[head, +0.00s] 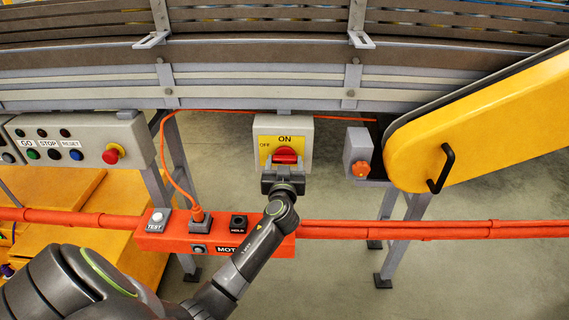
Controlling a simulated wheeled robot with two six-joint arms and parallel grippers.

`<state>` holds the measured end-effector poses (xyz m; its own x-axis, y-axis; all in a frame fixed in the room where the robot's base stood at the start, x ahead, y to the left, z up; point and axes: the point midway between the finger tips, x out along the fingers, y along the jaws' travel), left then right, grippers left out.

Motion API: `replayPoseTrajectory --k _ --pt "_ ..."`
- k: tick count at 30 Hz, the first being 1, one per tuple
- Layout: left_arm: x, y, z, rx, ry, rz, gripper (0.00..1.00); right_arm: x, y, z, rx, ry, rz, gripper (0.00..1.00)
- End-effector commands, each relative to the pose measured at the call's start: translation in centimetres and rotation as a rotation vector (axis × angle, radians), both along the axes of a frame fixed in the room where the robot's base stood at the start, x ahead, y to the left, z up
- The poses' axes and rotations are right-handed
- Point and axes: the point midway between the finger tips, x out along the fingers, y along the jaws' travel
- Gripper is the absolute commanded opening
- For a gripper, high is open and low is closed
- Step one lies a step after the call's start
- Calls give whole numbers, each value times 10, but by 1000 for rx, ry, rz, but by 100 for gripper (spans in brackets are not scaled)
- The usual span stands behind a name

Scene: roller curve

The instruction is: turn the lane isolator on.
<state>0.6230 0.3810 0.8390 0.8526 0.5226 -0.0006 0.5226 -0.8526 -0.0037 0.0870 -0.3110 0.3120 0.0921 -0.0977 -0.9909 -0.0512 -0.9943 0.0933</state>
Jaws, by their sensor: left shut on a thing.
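The lane isolator (306,146) is a grey box with a yellow face, mounted below the conveyor's side rail in the head view. Its face is marked ON at the top and OFF at the left. Its red rotary handle (285,155) sits at the middle of the face. My left gripper (284,168) is at the handle's lower end and shut on it. The fingertips partly hide the handle, so its exact pointing is hard to tell. My right gripper is not in view.
An orange MOT box (180,241) with TEST and HOLD buttons lies under my left forearm, on an orange rail (430,230). A button panel (80,140) with a red knob is at left. A yellow guard (480,125) with a black handle stands at right.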

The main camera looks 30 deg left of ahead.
Motion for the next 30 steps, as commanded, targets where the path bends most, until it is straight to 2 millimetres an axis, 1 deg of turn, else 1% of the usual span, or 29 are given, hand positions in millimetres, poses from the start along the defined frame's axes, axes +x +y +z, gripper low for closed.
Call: replayPoseTrajectory --k 5,11,24,30 --pt "0 0 0 30 17 0 43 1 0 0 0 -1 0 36" --pt "0 0 0 122 73 -1 43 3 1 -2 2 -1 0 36" --pt "0 0 1 463 283 0 43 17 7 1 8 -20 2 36" --pt "0 0 2 625 381 0 43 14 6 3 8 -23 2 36"
